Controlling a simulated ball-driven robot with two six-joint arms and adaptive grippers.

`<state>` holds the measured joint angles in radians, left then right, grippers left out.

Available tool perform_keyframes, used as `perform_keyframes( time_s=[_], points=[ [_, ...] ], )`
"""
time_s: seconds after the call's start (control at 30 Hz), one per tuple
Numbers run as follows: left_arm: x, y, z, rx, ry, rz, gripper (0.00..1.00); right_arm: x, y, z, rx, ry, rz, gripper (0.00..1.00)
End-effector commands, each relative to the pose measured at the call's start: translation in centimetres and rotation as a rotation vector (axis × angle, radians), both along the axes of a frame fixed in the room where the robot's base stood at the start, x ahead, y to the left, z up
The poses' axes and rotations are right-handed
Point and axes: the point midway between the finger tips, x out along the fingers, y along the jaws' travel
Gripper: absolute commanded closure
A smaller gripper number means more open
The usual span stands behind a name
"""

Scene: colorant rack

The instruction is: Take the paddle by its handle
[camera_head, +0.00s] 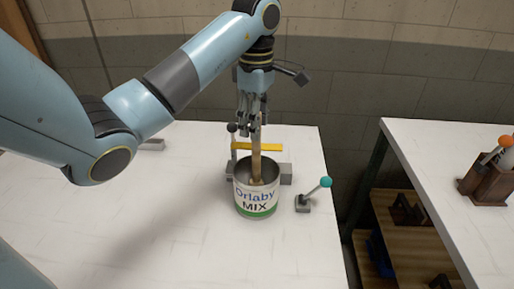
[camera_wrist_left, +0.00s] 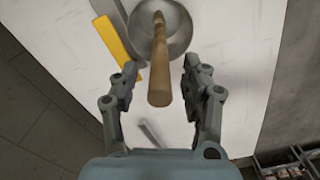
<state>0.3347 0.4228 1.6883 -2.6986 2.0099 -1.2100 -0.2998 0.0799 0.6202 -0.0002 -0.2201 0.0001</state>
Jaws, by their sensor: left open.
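The paddle (camera_head: 256,150) is a wooden stick standing in the open mix can (camera_head: 252,203), which is labelled "Orlaby MIX". Its handle rises above the can's rim. In the left wrist view the handle (camera_wrist_left: 160,75) points up toward the camera. My left gripper (camera_head: 252,122) is above the can at the top of the handle. In the left wrist view the fingers (camera_wrist_left: 162,78) are spread, one on each side of the handle, with gaps between. The paddle's lower end is hidden inside the can. My right gripper is not in view.
The can stands between grey blocks (camera_head: 286,174) on the white table (camera_head: 120,250). A yellow bar (camera_head: 270,147) is behind it. A teal-knobbed lever (camera_head: 325,182) stands to its right. Beyond a gap is another white table (camera_head: 430,160) with a brown holder (camera_head: 487,186).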

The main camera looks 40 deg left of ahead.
Motion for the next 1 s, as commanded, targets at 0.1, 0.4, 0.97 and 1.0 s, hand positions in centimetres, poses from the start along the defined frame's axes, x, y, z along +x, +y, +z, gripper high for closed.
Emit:
perform_keyframes(
  time_s=[0.1,0.4,0.97,1.0],
  points=[
    [0.0,0.0,-2.0,-0.001,0.004,0.001,0.53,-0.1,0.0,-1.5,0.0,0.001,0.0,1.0],
    [0.1,0.0,-4.6,0.0,0.001,0.0,0.53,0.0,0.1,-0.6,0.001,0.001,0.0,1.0],
    [0.1,0.0,-4.6,0.0,0.0,0.0,1.0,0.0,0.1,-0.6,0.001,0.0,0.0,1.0],
    [0.1,0.0,-4.6,0.0,0.0,0.0,1.0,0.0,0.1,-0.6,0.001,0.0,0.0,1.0]
  ],
)
